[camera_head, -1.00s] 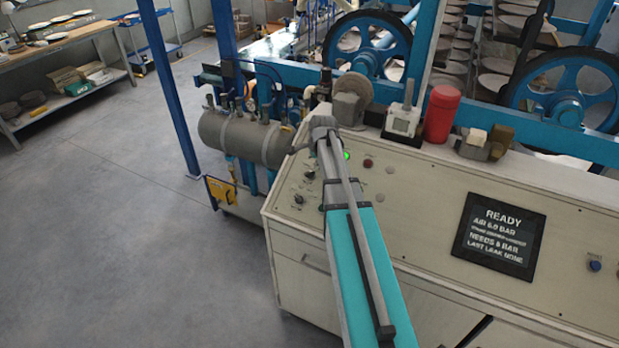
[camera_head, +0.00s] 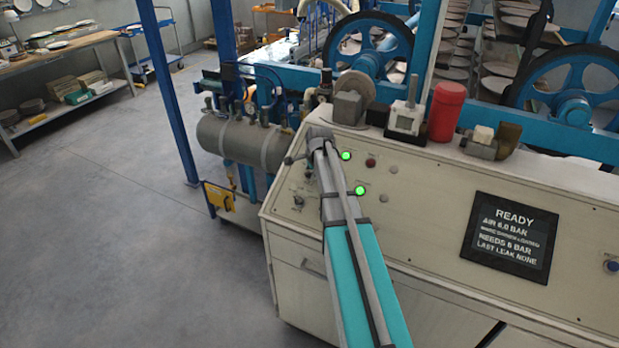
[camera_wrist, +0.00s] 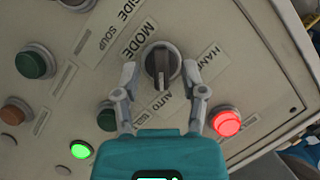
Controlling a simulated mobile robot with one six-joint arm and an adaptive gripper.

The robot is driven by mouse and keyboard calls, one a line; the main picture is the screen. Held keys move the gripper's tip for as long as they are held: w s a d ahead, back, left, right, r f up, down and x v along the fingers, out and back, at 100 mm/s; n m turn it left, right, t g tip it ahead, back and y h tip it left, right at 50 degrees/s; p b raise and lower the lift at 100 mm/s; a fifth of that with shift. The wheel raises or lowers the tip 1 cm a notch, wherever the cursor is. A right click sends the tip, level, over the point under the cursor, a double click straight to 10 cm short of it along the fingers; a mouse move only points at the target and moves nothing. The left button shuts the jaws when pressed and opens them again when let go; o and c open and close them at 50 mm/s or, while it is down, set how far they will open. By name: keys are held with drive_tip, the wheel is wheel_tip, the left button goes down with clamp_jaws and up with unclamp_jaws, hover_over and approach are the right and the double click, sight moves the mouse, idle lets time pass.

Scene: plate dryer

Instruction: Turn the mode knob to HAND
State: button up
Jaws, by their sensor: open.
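The mode knob (camera_wrist: 162,66) is a dark round selector with a raised grip bar, on the cream panel in the wrist view. Its bar runs nearly up and down in the picture. The MODE label is at its upper left, HAND (camera_wrist: 208,57) at its right and AUTO (camera_wrist: 167,114) below. I cannot tell which label the knob points to. My gripper (camera_wrist: 159,69) is open, with one finger on each side of the knob. Small gaps show; contact is unclear. In the head view my arm hides the knob.
Close to my fingers are a lit red button (camera_wrist: 227,121), a lit green lamp (camera_wrist: 81,149) and a green button (camera_wrist: 107,117). A READY display (camera_head: 508,238) is on the panel's right. A red canister (camera_head: 446,111) and other parts stand on the ledge above.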

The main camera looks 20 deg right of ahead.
drive_tip(key=shift+w+f, duration=0.15)
drive_tip(key=shift+f, duration=0.25)
